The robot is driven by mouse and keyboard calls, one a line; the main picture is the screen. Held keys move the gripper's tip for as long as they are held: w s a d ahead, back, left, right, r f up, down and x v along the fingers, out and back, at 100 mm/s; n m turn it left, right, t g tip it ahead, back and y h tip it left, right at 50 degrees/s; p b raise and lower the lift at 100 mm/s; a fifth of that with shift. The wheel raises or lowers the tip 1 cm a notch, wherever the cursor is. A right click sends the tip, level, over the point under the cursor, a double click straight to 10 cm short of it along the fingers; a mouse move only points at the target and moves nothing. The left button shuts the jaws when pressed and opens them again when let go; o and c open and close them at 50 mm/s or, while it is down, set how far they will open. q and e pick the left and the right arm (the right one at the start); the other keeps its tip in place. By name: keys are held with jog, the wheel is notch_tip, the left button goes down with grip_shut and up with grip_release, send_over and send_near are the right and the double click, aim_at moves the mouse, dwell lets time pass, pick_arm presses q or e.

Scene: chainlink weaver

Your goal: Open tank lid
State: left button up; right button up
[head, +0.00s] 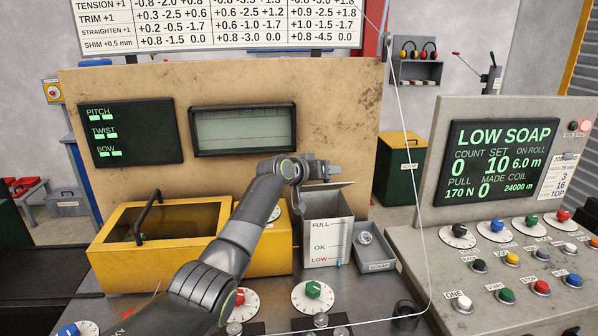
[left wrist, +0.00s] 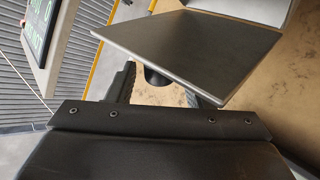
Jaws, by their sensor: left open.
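The soap tank (head: 325,243) is a pale box marked FULL, OK and LOW, standing in the middle of the machine bench. Its grey lid (head: 326,202) shows at the top, under my left gripper; I cannot tell from the head view how far it is raised. My left gripper (head: 326,170) is just above and behind the tank top. In the left wrist view the lid (left wrist: 190,52) is a flat grey plate, tilted across the picture close to the open fingers (left wrist: 165,90). The plate hides part of the fingers, and contact is unclear. My right gripper is not in view.
A small grey soap tray (head: 377,262) sits right of the tank. A yellow box with a black handle (head: 120,250) stands left. A tan panel (head: 240,85) rises behind. A thin line runs down the right side near the control console (head: 500,170). Dials crowd the bench front.

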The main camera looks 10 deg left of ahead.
pick_arm(q)
jog(key=b+v, duration=0.3)
jog(key=v, duration=1.4)
jog(key=shift+w+f, duration=0.1)
